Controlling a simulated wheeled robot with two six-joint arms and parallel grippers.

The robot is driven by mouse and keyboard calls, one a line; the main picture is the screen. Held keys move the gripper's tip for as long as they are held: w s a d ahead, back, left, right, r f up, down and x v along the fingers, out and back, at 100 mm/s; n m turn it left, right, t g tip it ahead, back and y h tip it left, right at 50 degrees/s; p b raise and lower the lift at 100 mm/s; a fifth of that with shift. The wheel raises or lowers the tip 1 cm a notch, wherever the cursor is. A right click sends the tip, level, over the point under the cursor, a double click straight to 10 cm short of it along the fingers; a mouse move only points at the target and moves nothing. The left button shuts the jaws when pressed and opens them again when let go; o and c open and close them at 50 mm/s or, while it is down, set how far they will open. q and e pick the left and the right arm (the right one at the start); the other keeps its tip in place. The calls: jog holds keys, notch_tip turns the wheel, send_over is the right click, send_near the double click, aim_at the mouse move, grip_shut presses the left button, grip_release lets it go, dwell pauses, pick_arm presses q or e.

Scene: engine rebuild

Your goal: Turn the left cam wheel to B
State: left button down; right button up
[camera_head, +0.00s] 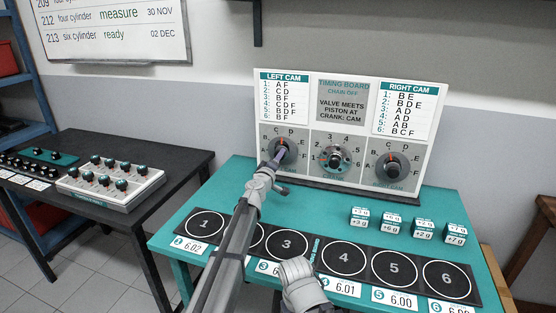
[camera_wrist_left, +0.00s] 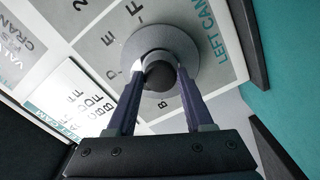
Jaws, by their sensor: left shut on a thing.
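The left cam wheel (camera_head: 290,157) is a grey dial on the upright timing board (camera_head: 340,82), with letters around it and a red mark at its top. The red mark points up, near C and D; I cannot tell exactly which letter it meets. My left gripper (camera_head: 275,161) reaches it from the front and partly covers it. In the left wrist view, the fingers of my left gripper (camera_wrist_left: 158,80) are closed on the dark round knob (camera_wrist_left: 160,73) of the grey wheel disc (camera_wrist_left: 180,44). The B (camera_wrist_left: 162,104) shows between the fingers.
The crank wheel (camera_head: 322,158) and right cam wheel (camera_head: 381,171) sit to the right on the board. Small labelled blocks (camera_head: 392,227) and several numbered black pads (camera_head: 344,259) lie on the teal table (camera_head: 190,225). A side bench (camera_head: 185,140) with a knobbed box (camera_head: 110,194) stands left.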

pick_arm(q)
jog(key=n, duration=1.1)
jog(key=shift+r, duration=0.1)
jog(key=shift+n, duration=0.3)
dwell(0.3)
jog(key=shift+c, duration=1.4)
grip_release()
jog(key=v, duration=0.7)
jog(key=shift+s, duration=0.35)
jog(key=shift+a+r, duration=0.1)
jog(key=shift+r, duration=0.05)
